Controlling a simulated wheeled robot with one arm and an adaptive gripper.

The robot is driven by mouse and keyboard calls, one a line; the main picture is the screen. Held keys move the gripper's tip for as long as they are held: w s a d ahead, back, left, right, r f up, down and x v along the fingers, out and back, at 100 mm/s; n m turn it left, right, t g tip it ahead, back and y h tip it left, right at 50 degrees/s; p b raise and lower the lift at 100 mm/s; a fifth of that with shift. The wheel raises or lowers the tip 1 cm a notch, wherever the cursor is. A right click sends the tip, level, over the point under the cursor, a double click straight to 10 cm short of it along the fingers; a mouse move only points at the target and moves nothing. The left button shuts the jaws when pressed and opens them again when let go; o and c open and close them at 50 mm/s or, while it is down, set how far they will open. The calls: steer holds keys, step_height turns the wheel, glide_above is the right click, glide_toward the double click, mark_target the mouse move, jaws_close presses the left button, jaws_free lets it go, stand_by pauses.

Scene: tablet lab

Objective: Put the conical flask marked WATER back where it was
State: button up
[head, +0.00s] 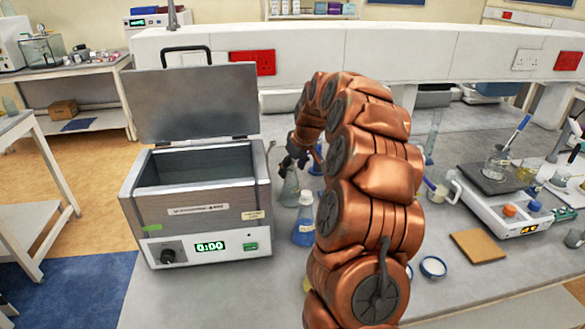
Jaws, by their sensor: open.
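My gripper (296,158) is open, pointing down between the water bath and my arm. A clear greyish conical flask (290,190) stands upright on the bench just below the gripper, its neck close to or between the fingers; I cannot tell if they touch. A conical flask with blue liquid (304,228) stands nearer the front, partly beside my arm. No marking WATER is readable on either flask, so I cannot tell which one bears it.
A water bath (195,207) with its lid raised stands to the left, showing 0:00. At right are a hotplate-like device (490,178) with a beaker (496,162), a measuring cylinder (433,137), and a brown square pad (479,247). My arm hides the bench middle.

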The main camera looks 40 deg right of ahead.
steer(key=b+v, duration=0.3)
steer(key=v, duration=0.9)
stand_by(0.3)
